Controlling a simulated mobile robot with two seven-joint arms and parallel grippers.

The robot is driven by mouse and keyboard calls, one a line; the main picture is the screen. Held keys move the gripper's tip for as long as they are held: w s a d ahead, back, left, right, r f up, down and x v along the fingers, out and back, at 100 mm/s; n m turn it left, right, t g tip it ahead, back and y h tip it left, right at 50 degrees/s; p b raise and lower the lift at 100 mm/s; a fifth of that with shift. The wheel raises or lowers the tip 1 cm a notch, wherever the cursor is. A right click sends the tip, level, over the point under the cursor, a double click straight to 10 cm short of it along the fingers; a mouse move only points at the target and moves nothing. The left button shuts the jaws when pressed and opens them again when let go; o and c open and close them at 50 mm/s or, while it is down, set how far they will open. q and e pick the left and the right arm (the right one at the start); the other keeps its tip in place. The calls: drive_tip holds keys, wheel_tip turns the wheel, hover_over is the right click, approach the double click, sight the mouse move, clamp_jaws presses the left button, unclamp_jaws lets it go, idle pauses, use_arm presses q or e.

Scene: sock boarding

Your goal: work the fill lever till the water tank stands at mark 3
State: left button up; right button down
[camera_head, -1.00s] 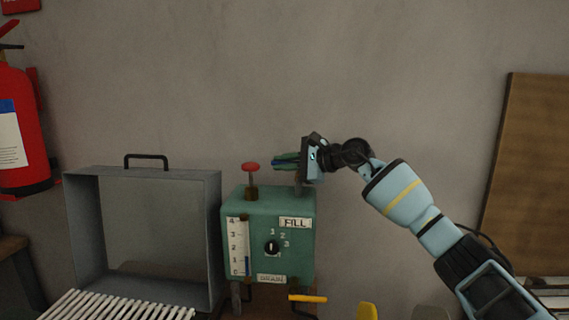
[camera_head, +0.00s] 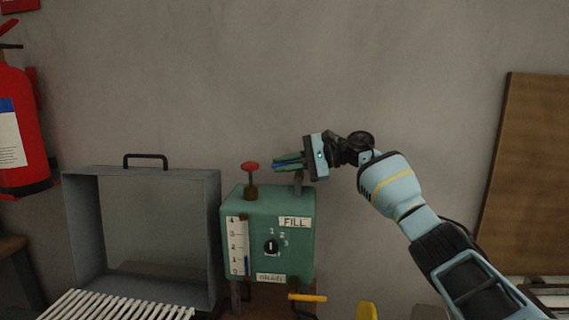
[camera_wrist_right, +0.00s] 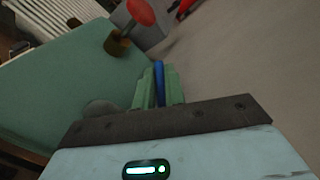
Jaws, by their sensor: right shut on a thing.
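The green tank box (camera_head: 301,250) stands in the middle of the head view, with a FILL label (camera_head: 294,222) at its upper right. Its white gauge (camera_head: 237,250) has a blue water column (camera_head: 246,265) whose top is near mark 1. My right gripper (camera_head: 282,162) is above the box's right end, its green fingers pointing left. It is shut on a blue lever handle, which shows between the fingers in the right wrist view (camera_wrist_right: 159,82). A grey post (camera_head: 298,183) rises from the box under the gripper. My left gripper is not in view.
A red knob (camera_head: 250,167) on a brass stem stands just left of the fingertips. A dial (camera_head: 271,247) is on the box front, and a yellow-handled lever (camera_head: 308,298) is below. A grey open frame (camera_head: 215,235) stands at left. The wall above is clear.

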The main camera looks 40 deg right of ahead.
drive_tip(key=shift+s+n+g+y, duration=0.15)
drive_tip(key=shift+n+g+y, duration=0.25)
drive_tip(key=shift+n, duration=0.1)
drive_tip(key=c, duration=1.7)
unclamp_jaws()
drive_tip(key=shift+c, duration=0.2)
drive_tip(key=shift+b+v, duration=0.55)
drive_tip(key=shift+v, duration=3.35)
